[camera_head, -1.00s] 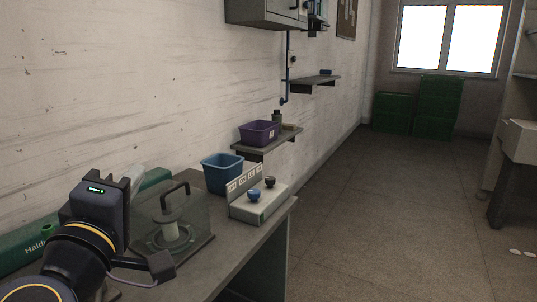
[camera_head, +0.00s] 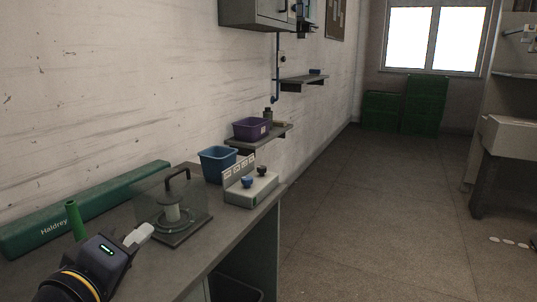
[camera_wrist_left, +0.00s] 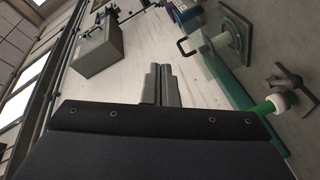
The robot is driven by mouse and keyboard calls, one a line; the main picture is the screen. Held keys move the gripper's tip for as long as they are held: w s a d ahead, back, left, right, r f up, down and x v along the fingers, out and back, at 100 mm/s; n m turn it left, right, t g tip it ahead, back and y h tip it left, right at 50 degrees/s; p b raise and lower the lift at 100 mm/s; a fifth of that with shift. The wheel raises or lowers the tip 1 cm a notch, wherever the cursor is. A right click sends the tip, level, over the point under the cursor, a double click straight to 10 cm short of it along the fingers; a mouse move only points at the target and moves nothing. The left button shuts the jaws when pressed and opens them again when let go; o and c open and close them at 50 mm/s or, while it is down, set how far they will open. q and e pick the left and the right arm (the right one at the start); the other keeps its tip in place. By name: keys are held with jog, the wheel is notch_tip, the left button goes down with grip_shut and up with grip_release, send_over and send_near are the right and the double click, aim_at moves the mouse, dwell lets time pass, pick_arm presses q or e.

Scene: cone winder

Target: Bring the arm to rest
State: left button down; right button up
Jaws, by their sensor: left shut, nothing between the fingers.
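My left gripper (camera_head: 140,235) is at the lower left of the head view, over the front part of the grey bench (camera_head: 222,238). Its pale fingers point up and to the right, toward the cone winder. In the left wrist view the two fingers (camera_wrist_left: 161,86) lie together, shut and empty. The winder (camera_head: 172,214), with a clear cover and a dark handle, stands on the bench just beyond the fingers, apart from them. My right gripper is not in view.
A long green Haldrey case (camera_head: 85,210) lies along the wall, with a green upright tube (camera_head: 75,220) before it. A blue bin (camera_head: 217,164) and a switch box (camera_head: 250,190) stand beyond the winder. A purple bin (camera_head: 252,129) sits on a shelf.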

pick_arm(q)
jog(key=s+a+f+m+g+p, duration=0.1)
jog(key=s+f+m+g, duration=0.45)
jog(key=f, duration=0.65)
jog(key=s+f+m+g, duration=0.3)
jog(key=s+f+g, duration=0.4)
jog(key=f, duration=0.5)
notch_tip(320, 180, up, 20)
jog(key=s+t+p, duration=0.1)
jog(key=p, duration=1.8)
jog(key=shift+h, duration=0.4)
jog(key=shift+a+f+n, duration=0.1)
jog(key=shift+n, duration=0.15)
